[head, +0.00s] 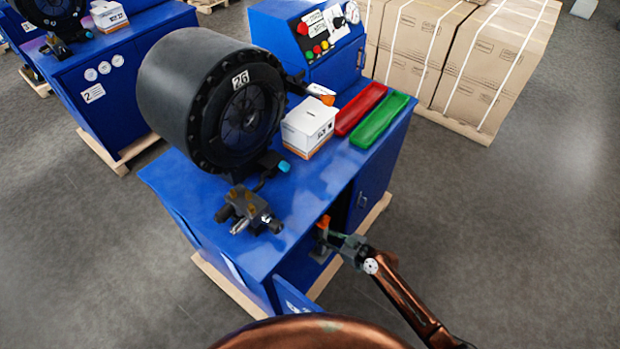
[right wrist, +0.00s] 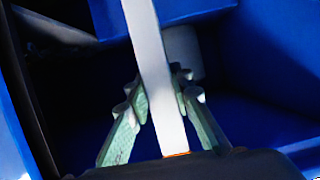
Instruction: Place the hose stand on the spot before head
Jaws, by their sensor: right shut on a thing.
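The hose stand (head: 323,224) shows in the head view as a small orange-topped piece at the open front of the blue cabinet; its lower part is mostly hidden. My right gripper (head: 334,240) is shut on it there. In the right wrist view, the greenish fingers (right wrist: 160,100) close around its pale upright bar (right wrist: 154,60), with a bit of orange at the bottom. The black crimper head (head: 215,100), marked 26, stands on the blue bench top (head: 310,190). My left gripper is not in view.
A dark fixture (head: 248,210) sits on the bench before the head. A white box (head: 308,125), a red tray (head: 360,108) and a green tray (head: 380,120) lie right of the head. An open cabinet door (head: 293,296) stands near my right gripper. Strapped cartons (head: 480,60) stand behind.

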